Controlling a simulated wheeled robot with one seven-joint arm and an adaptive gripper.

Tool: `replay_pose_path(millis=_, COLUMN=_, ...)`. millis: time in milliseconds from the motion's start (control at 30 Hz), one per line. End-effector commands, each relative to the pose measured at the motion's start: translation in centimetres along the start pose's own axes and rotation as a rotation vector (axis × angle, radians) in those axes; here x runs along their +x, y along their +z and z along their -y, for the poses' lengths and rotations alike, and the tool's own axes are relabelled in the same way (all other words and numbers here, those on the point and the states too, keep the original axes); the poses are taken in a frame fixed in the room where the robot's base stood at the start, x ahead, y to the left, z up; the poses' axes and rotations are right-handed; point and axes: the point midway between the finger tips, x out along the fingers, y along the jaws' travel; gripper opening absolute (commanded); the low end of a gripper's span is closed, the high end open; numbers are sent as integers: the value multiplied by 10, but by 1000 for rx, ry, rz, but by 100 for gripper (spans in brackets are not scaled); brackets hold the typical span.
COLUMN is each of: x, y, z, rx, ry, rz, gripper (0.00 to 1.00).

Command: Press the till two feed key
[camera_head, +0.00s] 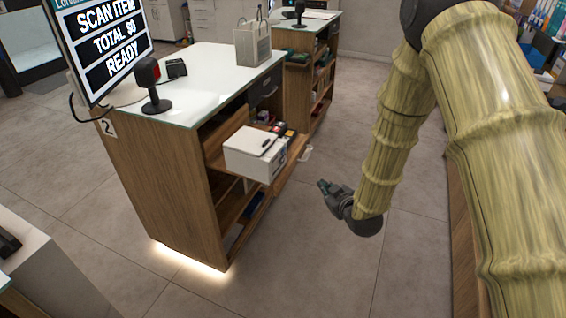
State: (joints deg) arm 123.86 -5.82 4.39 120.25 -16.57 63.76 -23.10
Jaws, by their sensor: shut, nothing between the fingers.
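The till two counter (165,180) is wooden with a pale top and carries a "2" label (107,127) on its side. A white box-shaped device (250,143), which looks like a receipt printer, sits on its pulled-out shelf. I cannot make out which part is the feed key. My gripper (326,188) is shut and empty. It is over the open floor, to the right of the white device and lower in the picture, clearly apart from it.
A screen (103,40) reading "SCAN ITEM TOTAL $0 READY", a scanner on a stand (152,85) and a grey bag (252,45) stand on the counter. A second counter (315,50) is behind. Stocked shelves (546,50) line the right edge. The grey floor between is clear.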

Motion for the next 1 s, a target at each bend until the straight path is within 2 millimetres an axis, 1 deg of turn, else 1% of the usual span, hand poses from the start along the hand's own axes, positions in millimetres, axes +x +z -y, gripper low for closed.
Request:
replay_pose_path(millis=33, x=5, y=-13, z=-4, rx=-23, ry=5, rz=-31, gripper=0)
replay_pose_path(millis=100, x=10, y=-28, z=-8, rx=-49, ry=10, rz=-65, gripper=0)
replay_pose_path(millis=233, x=13, y=-44, z=-12, rx=-74, ry=15, rz=-98, gripper=0)
replay_pose_path(millis=333, x=14, y=-47, z=-13, rx=-79, ry=16, rz=-104, gripper=0)
replay_pose_path(millis=667, x=14, y=-47, z=-12, rx=-78, ry=16, rz=-103, gripper=0)
replay_pose_path(millis=867, x=23, y=-54, z=-6, rx=-78, ry=17, rz=-103, gripper=0)
replay_pose_path(millis=1000, x=33, y=-62, z=4, rx=-78, ry=15, rz=-103, gripper=0)
